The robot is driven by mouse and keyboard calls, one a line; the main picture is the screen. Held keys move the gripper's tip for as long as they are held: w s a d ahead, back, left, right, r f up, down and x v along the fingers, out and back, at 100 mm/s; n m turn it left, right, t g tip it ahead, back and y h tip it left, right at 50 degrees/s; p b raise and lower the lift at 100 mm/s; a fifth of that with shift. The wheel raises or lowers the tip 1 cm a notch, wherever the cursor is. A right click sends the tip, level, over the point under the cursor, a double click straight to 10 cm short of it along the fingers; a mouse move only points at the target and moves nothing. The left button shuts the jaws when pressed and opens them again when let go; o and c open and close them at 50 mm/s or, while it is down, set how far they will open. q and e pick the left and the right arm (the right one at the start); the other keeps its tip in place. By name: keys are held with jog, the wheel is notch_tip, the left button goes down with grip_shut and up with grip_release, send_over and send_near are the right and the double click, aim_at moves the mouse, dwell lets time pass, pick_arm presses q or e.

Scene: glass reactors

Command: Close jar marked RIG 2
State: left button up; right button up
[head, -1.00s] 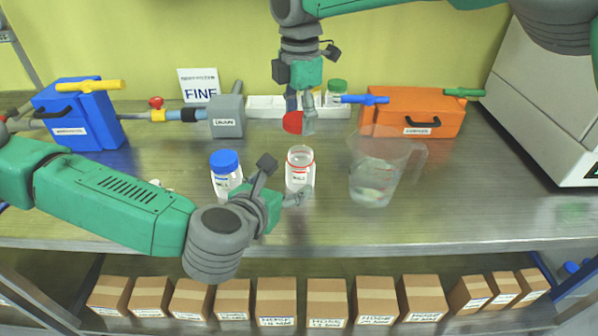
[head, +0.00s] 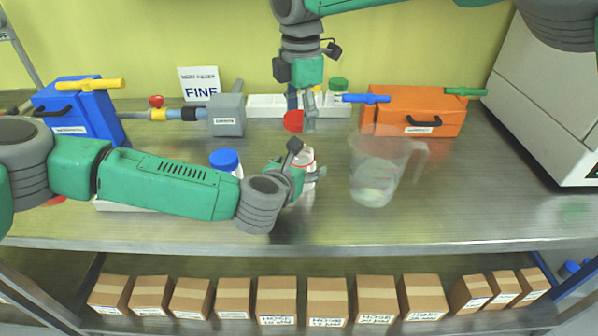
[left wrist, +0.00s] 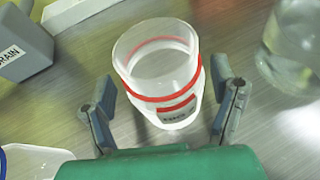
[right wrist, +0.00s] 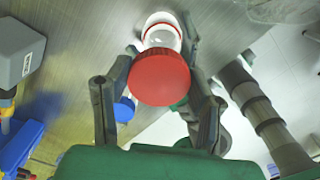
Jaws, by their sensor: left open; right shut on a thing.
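The open jar with red rings (left wrist: 165,75) stands upright without a lid. Its label is too small to read surely. In the head view the jar (head: 308,158) is partly hidden by my left gripper (head: 302,178). In the left wrist view my left gripper (left wrist: 165,105) is open, one finger on either side of the jar, with gaps. My right gripper (head: 302,122) is shut on the red lid (right wrist: 160,78), held in the air behind and above the jar. The red lid also shows in the head view (head: 293,121).
A blue-capped jar (head: 225,161) stands left of the open jar, partly behind my left arm. A clear beaker (head: 375,175) stands to the right. A grey DRAIN block (head: 227,115), white tray (head: 265,107) and orange box (head: 415,112) stand behind. The right bench is clear.

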pick_arm(q)
jog(key=shift+d, duration=0.1)
jog(key=c, duration=0.3)
pick_arm(e)
jog(key=shift+d, duration=0.15)
pick_arm(q)
jog(key=shift+d, duration=0.2)
jog(key=c, duration=1.5)
pick_arm(e)
jog(key=shift+d, duration=0.15)
pick_arm(q)
jog(key=shift+a, duration=0.2)
pick_arm(e)
notch_tip(320, 180, down, 5)
jog(key=shift+s+r, duration=0.1)
pick_arm(q)
jog(key=shift+d, duration=0.1)
pick_arm(e)
jog(key=shift+f, duration=0.9)
pick_arm(q)
grip_shut()
pick_arm(e)
jog(key=shift+f, duration=0.55)
